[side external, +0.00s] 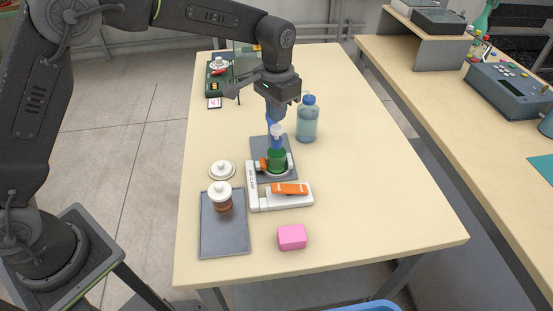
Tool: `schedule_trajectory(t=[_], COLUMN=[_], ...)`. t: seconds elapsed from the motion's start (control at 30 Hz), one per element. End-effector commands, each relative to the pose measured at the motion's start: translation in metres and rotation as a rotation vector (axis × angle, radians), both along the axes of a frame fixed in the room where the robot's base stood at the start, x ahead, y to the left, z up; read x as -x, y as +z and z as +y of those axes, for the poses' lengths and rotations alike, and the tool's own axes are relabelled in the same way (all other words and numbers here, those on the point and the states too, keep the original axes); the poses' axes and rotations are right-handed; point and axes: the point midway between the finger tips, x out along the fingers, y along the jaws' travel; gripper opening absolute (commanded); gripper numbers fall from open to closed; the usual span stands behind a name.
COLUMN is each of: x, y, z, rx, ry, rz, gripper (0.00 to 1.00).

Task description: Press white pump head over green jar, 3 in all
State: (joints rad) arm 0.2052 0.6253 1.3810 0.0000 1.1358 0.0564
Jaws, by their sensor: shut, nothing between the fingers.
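The green jar (277,159) stands upright in a white holder with an orange part at its left side, over a grey mat (258,145). The white pump head (277,130) is above the jar, with a blue section between them. My gripper (271,121) is shut and empty, pointing down directly at the pump head. Whether its blue fingertips touch the pump head or sit just above or behind it, I cannot tell.
A white fixture with an orange lever (290,188) is in front of the jar. A brown jar with white lid (222,204) stands on a grey tray (223,246). A white lid (222,170), pink block (292,237) and blue bottle (307,122) are nearby. The table's right side is clear.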

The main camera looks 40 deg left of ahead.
Motion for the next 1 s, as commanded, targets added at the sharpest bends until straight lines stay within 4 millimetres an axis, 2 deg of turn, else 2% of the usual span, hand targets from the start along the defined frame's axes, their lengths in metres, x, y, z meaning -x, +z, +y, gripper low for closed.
schedule_trajectory(t=[0.37, 1.0], x=[0.0, 0.0], y=[-0.001, -0.021], z=[0.0, 0.0], rx=[0.0, 0.0], ry=[0.0, 0.0], rz=[0.0, 0.001], gripper=[0.0, 0.0])
